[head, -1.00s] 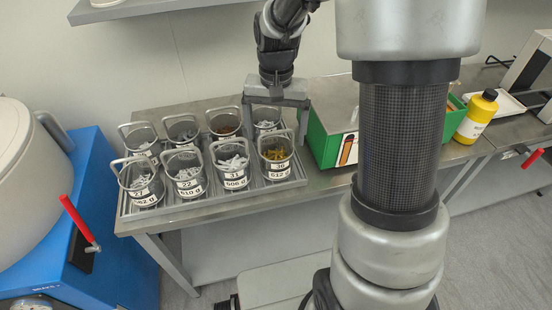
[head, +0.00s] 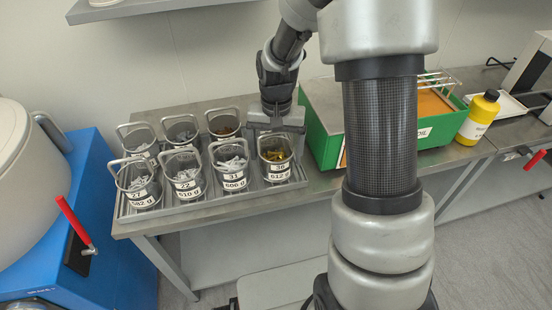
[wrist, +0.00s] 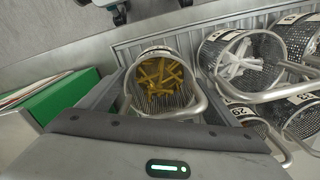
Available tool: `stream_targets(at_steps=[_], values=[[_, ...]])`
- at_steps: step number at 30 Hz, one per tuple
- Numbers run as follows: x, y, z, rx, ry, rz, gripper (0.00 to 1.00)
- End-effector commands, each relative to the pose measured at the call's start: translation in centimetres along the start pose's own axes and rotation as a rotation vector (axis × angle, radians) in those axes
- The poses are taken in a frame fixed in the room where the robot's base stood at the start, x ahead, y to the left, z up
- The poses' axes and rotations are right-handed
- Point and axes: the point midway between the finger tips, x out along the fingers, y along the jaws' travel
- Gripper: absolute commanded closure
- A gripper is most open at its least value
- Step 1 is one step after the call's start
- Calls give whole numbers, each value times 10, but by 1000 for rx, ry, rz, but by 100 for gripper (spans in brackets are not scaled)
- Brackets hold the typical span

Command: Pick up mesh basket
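Several mesh baskets with upright wire handles and weight labels stand in two rows in a metal tray (head: 214,207). The front-right mesh basket (head: 275,170), labelled 612 g, holds yellow-brown pieces. It also shows in the wrist view (wrist: 160,85), where its handle is at the gripper side. My gripper (head: 277,130) is above the right end of the tray, just behind this basket's top. In the wrist view my gripper (wrist: 160,78) is open, with one finger on each side of the basket. Whether a finger touches it cannot be told. My gripper hides the back-right basket in the head view.
Neighbouring baskets with white pieces (wrist: 237,57) stand close on the right in the wrist view. A green box (head: 324,143) stands right of the tray, near my gripper. A yellow bottle (head: 478,118) is farther right. A blue machine (head: 110,255) is at left.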

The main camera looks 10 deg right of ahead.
Motion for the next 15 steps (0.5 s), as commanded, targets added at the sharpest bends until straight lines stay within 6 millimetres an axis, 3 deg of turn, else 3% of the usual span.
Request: stream_targets(at_steps=[1,10,15], values=[[0,0,0,0,0,0,26],[0,0,0,0,0,0,75],[-1,0,-1,0,2,-1,75]])
